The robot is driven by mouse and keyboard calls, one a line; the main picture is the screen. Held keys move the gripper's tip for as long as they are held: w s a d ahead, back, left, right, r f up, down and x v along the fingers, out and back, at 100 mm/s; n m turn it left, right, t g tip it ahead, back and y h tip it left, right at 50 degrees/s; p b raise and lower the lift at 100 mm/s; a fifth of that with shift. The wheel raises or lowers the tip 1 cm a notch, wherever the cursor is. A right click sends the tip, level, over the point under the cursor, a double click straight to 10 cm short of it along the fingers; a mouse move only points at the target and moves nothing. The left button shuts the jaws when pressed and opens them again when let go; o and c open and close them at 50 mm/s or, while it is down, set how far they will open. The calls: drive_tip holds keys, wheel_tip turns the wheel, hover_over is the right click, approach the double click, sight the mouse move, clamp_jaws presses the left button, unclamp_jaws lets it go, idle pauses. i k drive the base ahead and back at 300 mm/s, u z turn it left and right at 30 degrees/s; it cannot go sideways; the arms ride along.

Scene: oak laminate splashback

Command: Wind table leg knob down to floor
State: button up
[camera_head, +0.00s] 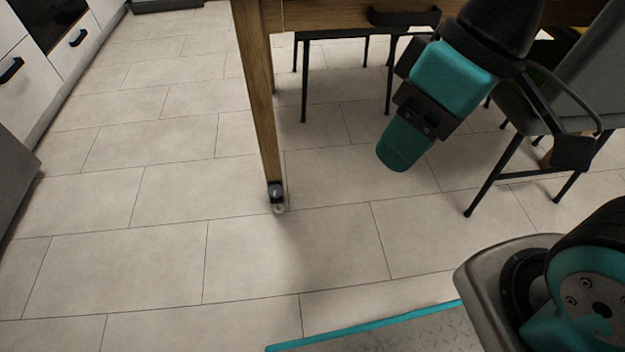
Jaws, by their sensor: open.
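The wooden table leg (258,100) comes down from the table at the upper middle. At its lower end is a small dark knob (275,192), with a small pale round foot (279,209) just below it. I cannot tell whether the foot touches the floor or a small gap is left. My gripper (489,140), teal and black, is open and hangs at the upper right, apart from the leg and knob. Nothing shows held in it.
A grey chair (587,75) with black legs stands at the right, behind my gripper. Another black-legged seat (330,34) is under the table. White cabinets (25,75) line the left. The tiled floor (150,250) left of and before the leg is clear.

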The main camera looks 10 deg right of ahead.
sight(275, 190)
drive_tip(key=z, duration=2.95)
drive_tip(key=k, duration=0.9)
drive_tip(key=u, duration=1.95)
